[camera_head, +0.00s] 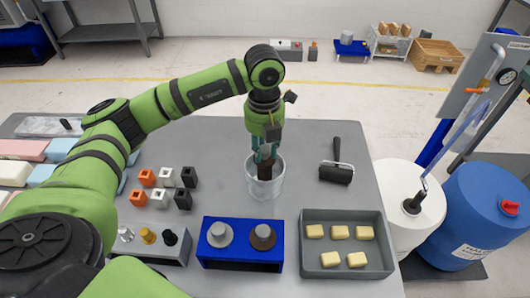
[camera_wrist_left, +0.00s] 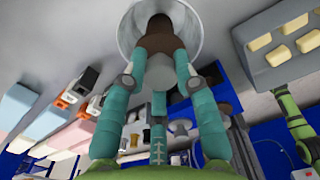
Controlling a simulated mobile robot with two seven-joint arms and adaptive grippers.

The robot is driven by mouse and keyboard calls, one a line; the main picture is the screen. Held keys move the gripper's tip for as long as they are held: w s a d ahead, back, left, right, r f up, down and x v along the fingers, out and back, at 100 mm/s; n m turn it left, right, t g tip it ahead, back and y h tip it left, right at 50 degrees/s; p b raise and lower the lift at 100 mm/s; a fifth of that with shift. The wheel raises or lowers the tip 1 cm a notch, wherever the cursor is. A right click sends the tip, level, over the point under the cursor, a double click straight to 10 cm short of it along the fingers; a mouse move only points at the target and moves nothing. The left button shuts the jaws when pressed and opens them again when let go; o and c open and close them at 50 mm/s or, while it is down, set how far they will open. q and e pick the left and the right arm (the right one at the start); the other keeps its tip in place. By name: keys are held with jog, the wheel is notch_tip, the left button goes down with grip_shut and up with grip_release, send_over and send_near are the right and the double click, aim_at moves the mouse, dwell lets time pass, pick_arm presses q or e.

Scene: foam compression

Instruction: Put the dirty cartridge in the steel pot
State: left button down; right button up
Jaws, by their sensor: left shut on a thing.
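My left gripper (camera_head: 265,156) points down over the pale, silvery round pot (camera_head: 278,187) in the middle of the table. It is shut on the dark brown dirty cartridge (camera_head: 265,171). The cartridge is upright, with its lower part within the pot's rim. In the left wrist view, the teal fingers (camera_wrist_left: 158,58) grip the cartridge (camera_wrist_left: 156,40) from both sides, and the pot (camera_wrist_left: 192,22) surrounds its far end. I cannot tell whether the cartridge touches the pot's floor. My right gripper is not in view.
A black roller (camera_head: 337,172) lies right of the pot. A grey tray (camera_head: 376,269) with several yellow blocks and a blue stand (camera_head: 241,263) with two knobs are in front. Several small orange, white and black blocks (camera_head: 158,198) stand to the left. Bare table lies behind the pot.

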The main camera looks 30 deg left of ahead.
pick_arm(q)
notch_tip(320, 180, down, 3)
jog(key=shift+f+p, duration=0.1)
jog(key=shift+p, duration=0.35)
jog(key=shift+f, duration=0.2)
jog(key=c, duration=1)
grip_release()
jog(key=shift+c, duration=0.2)
jog(key=shift+o, duration=0.4)
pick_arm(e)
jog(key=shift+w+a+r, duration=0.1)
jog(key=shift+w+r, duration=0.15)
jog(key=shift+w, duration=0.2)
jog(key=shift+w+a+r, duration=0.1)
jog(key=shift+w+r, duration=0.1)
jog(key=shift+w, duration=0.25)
pick_arm(q)
jog(key=shift+r, duration=0.1)
jog(key=shift+r, duration=0.2)
jog(key=shift+w+r, duration=0.15)
jog(key=shift+r, duration=0.1)
notch_tip(320, 180, up, 11)
jog(key=b, duration=0.3)
jog(key=shift+r, duration=0.2)
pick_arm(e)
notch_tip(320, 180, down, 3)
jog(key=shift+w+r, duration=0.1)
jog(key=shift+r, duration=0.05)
